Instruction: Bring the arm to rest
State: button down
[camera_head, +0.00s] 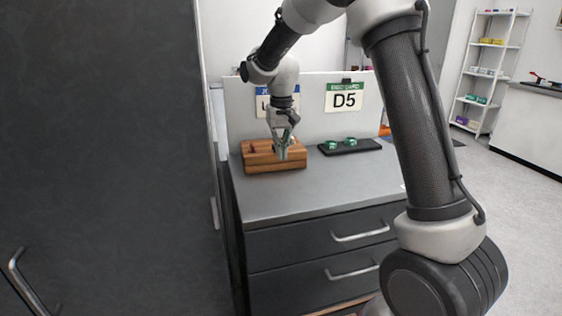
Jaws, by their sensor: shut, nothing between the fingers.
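My gripper (282,151) hangs at the end of my arm with its fingers pointing down. It is shut and holds nothing. In the picture it overlaps the right part of a wooden block (258,165) on the grey counter; I cannot tell whether the fingertips touch it. My arm reaches from the lower right, up over the counter and down to the block. The upper bend of the arm is cut off by the top edge of the view.
A black tray (367,147) with green pieces lies right of the block. A panel (313,118) with a D5 sign (344,98) stands behind. A dark cabinet (100,150) fills the left. Drawer handles (360,233) jut out in front. The front counter (320,190) is clear.

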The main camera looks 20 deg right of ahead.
notch_tip(320, 180, up, 4)
jog(key=s+d+r+t, duration=0.1)
jog(key=s+d, duration=0.3)
jog(key=s, duration=0.7)
jog(key=s+d+r+t, duration=0.2)
jog(key=s+d, duration=0.3)
jog(key=s, duration=0.6)
jog(key=s+d+r+t, duration=0.1)
jog(key=s+d+r, duration=0.2)
jog(key=s, duration=0.8)
jog(key=shift+s+d+r+n, duration=0.2)
jog(key=shift+d+r+n, duration=0.1)
jog(key=shift+d, duration=0.75)
